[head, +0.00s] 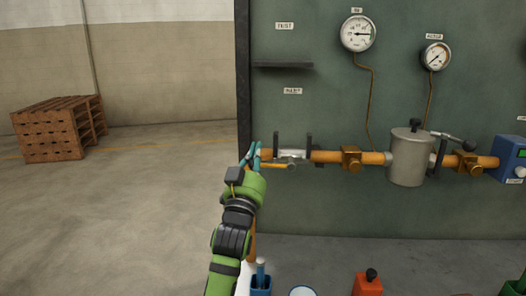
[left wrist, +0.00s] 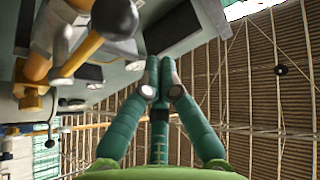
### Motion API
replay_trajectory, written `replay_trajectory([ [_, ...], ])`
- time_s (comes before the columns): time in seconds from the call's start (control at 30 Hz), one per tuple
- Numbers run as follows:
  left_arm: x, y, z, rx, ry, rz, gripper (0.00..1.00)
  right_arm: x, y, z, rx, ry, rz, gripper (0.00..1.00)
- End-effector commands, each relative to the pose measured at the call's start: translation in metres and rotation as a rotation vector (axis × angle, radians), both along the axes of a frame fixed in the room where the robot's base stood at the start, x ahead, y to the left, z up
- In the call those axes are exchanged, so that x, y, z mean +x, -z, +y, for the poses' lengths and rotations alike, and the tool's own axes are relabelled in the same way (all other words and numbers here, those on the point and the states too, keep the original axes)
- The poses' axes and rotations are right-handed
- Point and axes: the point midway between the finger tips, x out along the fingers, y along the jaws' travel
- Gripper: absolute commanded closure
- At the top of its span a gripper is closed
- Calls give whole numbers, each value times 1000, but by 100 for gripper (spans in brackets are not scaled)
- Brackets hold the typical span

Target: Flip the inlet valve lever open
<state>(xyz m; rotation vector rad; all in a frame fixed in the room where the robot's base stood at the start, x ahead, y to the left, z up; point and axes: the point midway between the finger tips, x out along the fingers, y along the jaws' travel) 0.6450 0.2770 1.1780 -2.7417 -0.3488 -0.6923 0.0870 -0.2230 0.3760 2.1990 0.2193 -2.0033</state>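My left gripper (head: 252,150) is at the left end of the orange pipe (head: 333,157), in front of the panel's left edge. In the left wrist view its teal fingers (left wrist: 160,68) come together at the tips, with nothing visible between them. A lever with a black ball knob (left wrist: 115,18) shows close to the left of the fingers, apart from them in that picture. In the head view, a silver fitting (head: 293,154) sits on the pipe just right of the gripper. The gripper partly covers the pipe end there. I cannot tell the inlet lever's exact position. My right gripper is out of view.
A grey canister (head: 409,158) and another black-knobbed lever (head: 449,136) are farther right along the pipe. A small shelf (head: 283,66) juts from the panel above. An orange-red container (head: 367,283) stands below. Floor at left is clear up to wooden pallets (head: 54,132).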

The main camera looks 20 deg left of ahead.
Motion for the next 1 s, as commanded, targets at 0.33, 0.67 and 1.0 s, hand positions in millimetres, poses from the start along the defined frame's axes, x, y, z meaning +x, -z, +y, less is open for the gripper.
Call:
replay_trajectory([
  [0.33, -64, 42, -21, -1, 2, -1, 100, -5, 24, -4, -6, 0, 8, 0],
  [0.67, -83, 50, -27, 0, 2, -2, 100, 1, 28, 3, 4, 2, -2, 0],
  [1.0, -82, 49, -27, 0, 2, -2, 100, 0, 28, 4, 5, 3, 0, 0],
])
